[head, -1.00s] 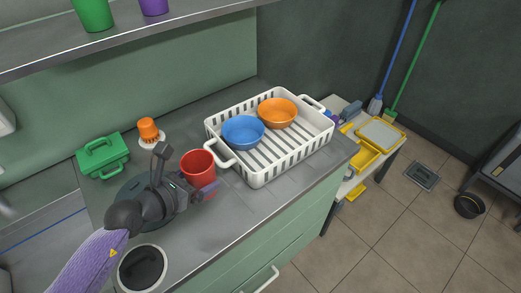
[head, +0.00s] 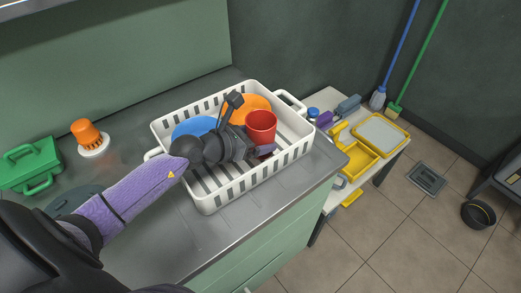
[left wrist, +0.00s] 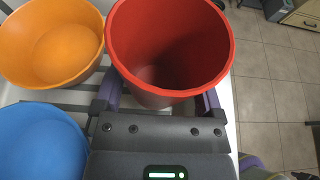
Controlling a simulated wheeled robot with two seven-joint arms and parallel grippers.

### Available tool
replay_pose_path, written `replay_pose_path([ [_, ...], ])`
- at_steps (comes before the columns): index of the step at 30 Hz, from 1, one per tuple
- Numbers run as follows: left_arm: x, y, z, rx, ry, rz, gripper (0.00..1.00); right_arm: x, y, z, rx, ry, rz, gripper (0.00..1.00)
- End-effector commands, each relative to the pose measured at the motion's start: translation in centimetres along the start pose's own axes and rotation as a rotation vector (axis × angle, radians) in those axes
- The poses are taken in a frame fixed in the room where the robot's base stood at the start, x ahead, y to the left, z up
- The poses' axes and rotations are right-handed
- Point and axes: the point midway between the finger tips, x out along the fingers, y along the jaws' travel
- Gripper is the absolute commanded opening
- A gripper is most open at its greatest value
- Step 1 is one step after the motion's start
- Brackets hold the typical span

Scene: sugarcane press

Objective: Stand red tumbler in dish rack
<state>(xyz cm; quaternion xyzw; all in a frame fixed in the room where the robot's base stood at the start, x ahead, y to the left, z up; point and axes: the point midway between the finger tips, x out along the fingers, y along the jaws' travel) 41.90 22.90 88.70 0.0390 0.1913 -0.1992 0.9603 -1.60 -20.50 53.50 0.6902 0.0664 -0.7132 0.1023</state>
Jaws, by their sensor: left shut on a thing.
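The red tumbler (head: 261,128) is upright, mouth up, over the right part of the white dish rack (head: 212,201). My left gripper (head: 258,148) is shut on it, with one finger on each side, as the left wrist view of the tumbler (left wrist: 170,50) also shows. I cannot tell whether the tumbler's base touches the rack floor. In the rack, the orange bowl (head: 250,104) is behind the tumbler and the blue bowl (head: 192,127) is to the left, partly hidden by my arm. My right gripper is not in view.
An orange object on a white base (head: 87,134) and a green box (head: 30,168) stand left on the counter. A side table with yellow trays (head: 357,153) is at the right. The rack's front-right floor looks free.

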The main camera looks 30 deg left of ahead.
Motion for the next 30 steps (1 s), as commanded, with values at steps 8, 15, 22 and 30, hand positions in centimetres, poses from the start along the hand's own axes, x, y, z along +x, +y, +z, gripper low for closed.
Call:
replay_pose_path([
  [8, 1.2, 0.0, -2.9, 0.000, 0.000, 0.000, 0.30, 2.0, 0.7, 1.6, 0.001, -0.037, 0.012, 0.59],
  [15, 1.3, 0.0, -3.1, 0.000, 0.001, 0.000, 0.93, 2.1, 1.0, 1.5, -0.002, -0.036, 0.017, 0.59],
  [22, 1.3, 0.0, -3.0, 0.000, 0.000, -0.001, 1.00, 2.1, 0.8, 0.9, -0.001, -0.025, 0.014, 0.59],
  [30, -1.9, -0.1, -2.6, 0.003, 0.005, -0.001, 1.00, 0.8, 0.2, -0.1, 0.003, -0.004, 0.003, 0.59],
])
